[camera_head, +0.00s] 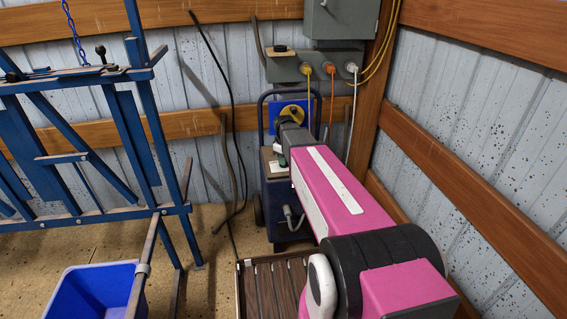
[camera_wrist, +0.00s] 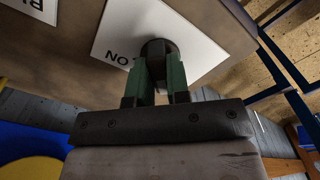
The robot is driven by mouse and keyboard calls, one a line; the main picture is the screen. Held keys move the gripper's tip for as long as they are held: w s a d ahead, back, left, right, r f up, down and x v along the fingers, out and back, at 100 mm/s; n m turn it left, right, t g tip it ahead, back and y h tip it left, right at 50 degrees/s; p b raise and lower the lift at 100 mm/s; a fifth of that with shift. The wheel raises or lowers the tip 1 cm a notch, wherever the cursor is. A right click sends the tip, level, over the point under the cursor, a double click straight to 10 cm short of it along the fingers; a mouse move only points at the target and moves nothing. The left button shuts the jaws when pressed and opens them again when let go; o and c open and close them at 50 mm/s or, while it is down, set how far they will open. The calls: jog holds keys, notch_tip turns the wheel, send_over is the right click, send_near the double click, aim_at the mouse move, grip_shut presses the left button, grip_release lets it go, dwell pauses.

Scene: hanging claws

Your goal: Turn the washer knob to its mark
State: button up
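The washer (camera_head: 285,215) is a dark blue upright unit at the back, right of the frame's middle in the head view. Its tan panel carries white labels. In the wrist view, the dark round knob (camera_wrist: 157,46) stands on a white label (camera_wrist: 195,45) with the letters "NO" showing. The two green fingers of my gripper (camera_wrist: 158,68) reach up to the knob, one on each side, with only a narrow gap between them. They look closed on its grip. The knob's mark and pointer are hidden or not readable. In the head view, my pink arm hides much of the washer's right side.
A blue metal rack (camera_head: 150,130) stands at the left, with a blue bin (camera_head: 92,290) in front. A slatted brown grate (camera_head: 262,287) lies beside my arm. Cords hang from a grey outlet box (camera_head: 310,67). Wooden rails line the right wall.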

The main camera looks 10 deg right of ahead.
jog(key=m, duration=0.4)
jog(key=shift+m, duration=0.3)
grip_shut()
jog(key=shift+m, duration=0.7)
jog(key=m, duration=0.2)
jog(key=shift+m, duration=0.4)
jog(key=m, duration=0.3)
jog(key=shift+m, duration=0.6)
jog(key=m, duration=0.4)
jog(key=o, duration=1.1)
grip_release()
jog(key=shift+c, duration=0.2)
